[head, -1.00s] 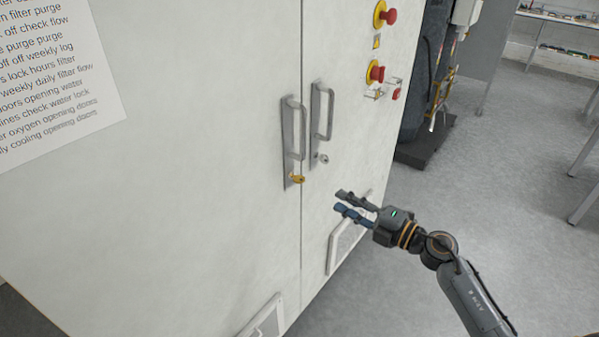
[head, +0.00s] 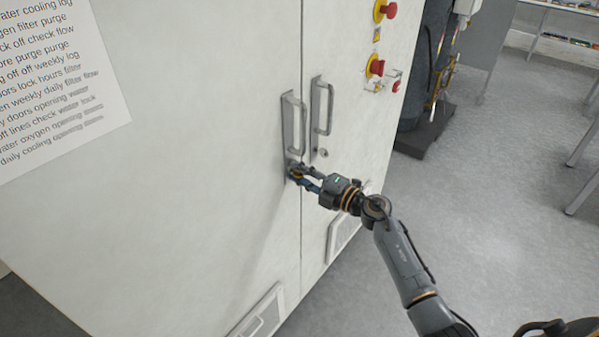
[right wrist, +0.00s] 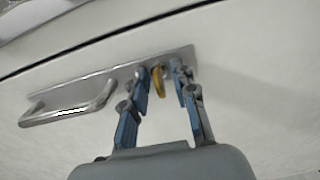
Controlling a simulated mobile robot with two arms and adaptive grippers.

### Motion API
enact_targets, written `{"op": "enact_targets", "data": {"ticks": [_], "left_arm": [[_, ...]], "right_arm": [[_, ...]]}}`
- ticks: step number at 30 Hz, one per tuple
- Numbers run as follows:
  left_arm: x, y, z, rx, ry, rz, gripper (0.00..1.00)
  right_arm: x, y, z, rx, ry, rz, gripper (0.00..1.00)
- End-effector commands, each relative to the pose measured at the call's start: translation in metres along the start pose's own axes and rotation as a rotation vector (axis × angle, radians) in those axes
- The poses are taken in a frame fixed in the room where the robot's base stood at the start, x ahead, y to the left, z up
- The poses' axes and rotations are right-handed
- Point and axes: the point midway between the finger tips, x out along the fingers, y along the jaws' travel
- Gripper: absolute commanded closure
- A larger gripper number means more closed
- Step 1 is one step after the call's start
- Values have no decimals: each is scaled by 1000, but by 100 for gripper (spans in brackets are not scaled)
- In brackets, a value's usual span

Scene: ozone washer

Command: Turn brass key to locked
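The brass key (right wrist: 158,80) sits in the lock at the lower end of the left door's handle plate. In the right wrist view it stands between the two blue fingertips of my right gripper (right wrist: 166,82), with a visible gap on at least the right side. In the head view my right gripper (head: 300,173) is at the foot of the left handle plate (head: 287,132) and mostly hides the key. The fingers are apart, not closed on the key. My left gripper is not in view.
The right door has its own handle (head: 324,105) with a keyhole (head: 323,152) below it, close to my gripper. A paper sign (head: 60,80) hangs at left. Open floor (head: 480,200) lies to the right.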

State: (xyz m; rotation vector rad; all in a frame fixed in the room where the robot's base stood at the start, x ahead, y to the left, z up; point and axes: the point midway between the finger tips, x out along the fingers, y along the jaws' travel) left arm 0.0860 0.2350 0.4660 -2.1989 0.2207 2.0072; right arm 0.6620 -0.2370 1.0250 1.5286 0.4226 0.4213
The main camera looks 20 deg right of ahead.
Motion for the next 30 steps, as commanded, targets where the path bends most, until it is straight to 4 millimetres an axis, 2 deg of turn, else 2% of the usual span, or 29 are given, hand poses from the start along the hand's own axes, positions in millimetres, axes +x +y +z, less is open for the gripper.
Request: {"op": "enact_targets", "data": {"ticks": [7, 8, 11, 12, 23, 30], "left_arm": [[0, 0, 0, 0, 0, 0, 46], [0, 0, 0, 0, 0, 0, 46], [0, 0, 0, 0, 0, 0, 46], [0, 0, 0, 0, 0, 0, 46], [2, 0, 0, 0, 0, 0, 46], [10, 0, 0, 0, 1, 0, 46]], "right_arm": [[1, 0, 0, 0, 0, 0, 73], [1, 0, 0, 0, 0, 0, 77], [1, 0, 0, 0, 0, 0, 97], [1, 0, 0, 0, 0, 0, 100], [0, -1, 0, -19, 0, -1, 100], [0, -3, 0, -128, 1, -2, 100]]}}
